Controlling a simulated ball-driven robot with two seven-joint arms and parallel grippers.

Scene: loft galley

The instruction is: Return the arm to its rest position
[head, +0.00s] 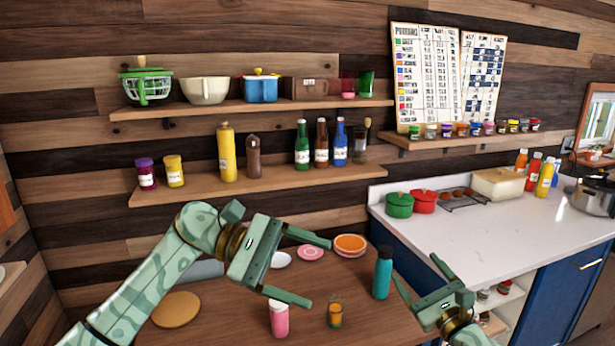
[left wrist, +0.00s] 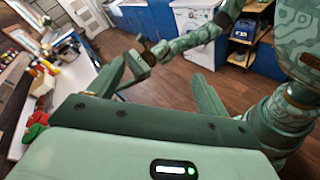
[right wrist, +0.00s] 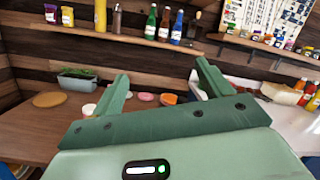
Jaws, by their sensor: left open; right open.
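My left gripper (head: 308,271) is open and empty, held above the wooden table, with its fingers pointing right in the head view. Its fingers also show apart in the left wrist view (left wrist: 165,85), with the floor and my other arm beyond them. My right gripper (head: 415,280) is open and empty at the lower right of the head view, near the table's right side and the blue cabinet. In the right wrist view its fingers (right wrist: 160,85) are apart with nothing between them, facing the table and shelves.
The wooden table (head: 215,318) bears a pink jar (head: 279,320), an orange glass (head: 335,314), a teal bottle (head: 382,274), plates (head: 350,244) and a round board (head: 176,309). Shelves (head: 260,184) with bottles line the wall. The white counter (head: 480,235) holds green (head: 399,206) and red pots (head: 423,202).

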